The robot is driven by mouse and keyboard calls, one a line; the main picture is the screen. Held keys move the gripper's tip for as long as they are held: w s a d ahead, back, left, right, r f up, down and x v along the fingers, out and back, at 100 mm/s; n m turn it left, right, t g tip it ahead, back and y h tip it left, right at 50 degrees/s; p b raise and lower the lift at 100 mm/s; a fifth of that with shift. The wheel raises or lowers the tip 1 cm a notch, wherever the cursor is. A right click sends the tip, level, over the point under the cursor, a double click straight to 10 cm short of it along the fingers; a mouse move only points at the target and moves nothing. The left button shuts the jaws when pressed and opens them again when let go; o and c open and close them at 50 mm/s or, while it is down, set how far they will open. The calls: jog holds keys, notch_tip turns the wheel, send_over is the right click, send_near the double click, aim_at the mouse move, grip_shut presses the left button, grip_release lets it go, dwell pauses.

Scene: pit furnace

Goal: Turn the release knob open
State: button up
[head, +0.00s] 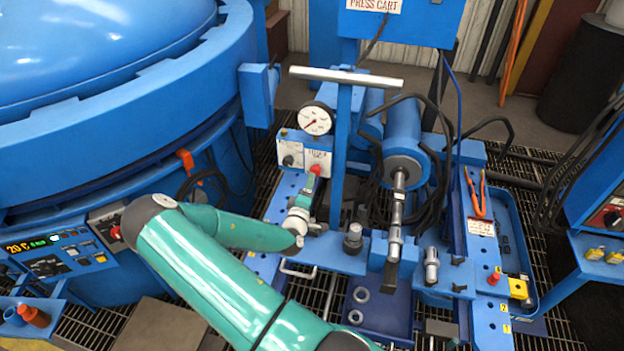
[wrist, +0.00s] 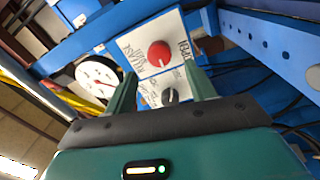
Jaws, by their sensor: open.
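In the head view the red knob (head: 316,170) is on the front of the blue press cart, partly behind my gripper. My gripper (wrist: 160,72) is open and empty, its two green fingers pointing at the plate. The red knob shows between and just beyond the fingertips; I cannot tell whether they touch it. In the head view my gripper (head: 309,186) is close in front of the plate. The knob's turn position is unclear.
A second, black knob (wrist: 169,96) on a white plate shows between the fingers, beside the red one; the head view also shows it (head: 288,160). A dial gauge (head: 315,118) is just above the plates. A T-handle post (head: 343,150) stands close to the right.

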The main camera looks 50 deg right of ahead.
jog(key=v, duration=0.8)
jog(key=shift+s+a, duration=0.25)
jog(key=shift+a, duration=0.05)
